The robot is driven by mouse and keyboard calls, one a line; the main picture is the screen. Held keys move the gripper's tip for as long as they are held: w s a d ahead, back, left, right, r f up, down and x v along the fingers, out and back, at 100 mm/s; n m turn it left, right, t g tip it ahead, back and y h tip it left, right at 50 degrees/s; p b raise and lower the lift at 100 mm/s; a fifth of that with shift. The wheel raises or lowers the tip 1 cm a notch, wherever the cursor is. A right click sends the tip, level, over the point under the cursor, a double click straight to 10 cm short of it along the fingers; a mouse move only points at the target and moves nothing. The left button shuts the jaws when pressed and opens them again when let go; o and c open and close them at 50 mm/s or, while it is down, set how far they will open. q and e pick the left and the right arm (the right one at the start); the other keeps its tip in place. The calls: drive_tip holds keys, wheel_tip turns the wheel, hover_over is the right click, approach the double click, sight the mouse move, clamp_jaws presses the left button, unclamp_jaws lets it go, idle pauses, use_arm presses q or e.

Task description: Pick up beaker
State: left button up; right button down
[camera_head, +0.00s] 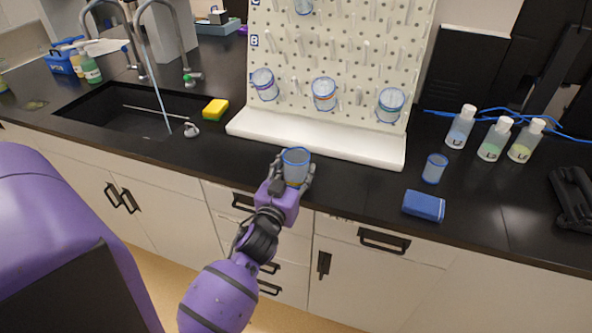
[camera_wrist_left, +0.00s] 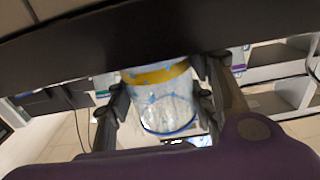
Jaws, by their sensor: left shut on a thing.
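A clear beaker with a blue rim (camera_head: 295,163) is between the fingers of my left gripper (camera_head: 291,175), at the front edge of the black counter below the pegboard. In the left wrist view the same beaker (camera_wrist_left: 165,100) shows a yellow band and a blue ring, with the fingers of my left gripper (camera_wrist_left: 162,98) on both sides of it. The left gripper is shut on this beaker. I cannot tell whether the beaker touches the counter. My right gripper is not in view.
A white pegboard (camera_head: 335,60) holds several beakers above a white ledge (camera_head: 330,143). A sink (camera_head: 130,110) and a yellow sponge (camera_head: 215,109) lie left.

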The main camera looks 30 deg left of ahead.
sight(292, 166)
use_arm(q)
drive_tip(key=shift+r, duration=0.45)
drive_tip(key=r, duration=0.3)
drive_tip(key=shift+s+d, duration=0.15)
drive_tip(key=shift+s, duration=0.05)
drive_tip(key=s+d+r, duration=0.6)
drive_tip(key=s+r, duration=0.3)
drive_tip(key=s, duration=0.2)
drive_tip(key=shift+s+d, duration=0.4)
drive_tip(key=o, duration=0.6)
drive_tip(key=shift+c, duration=0.2)
drive_tip(key=c, duration=0.6)
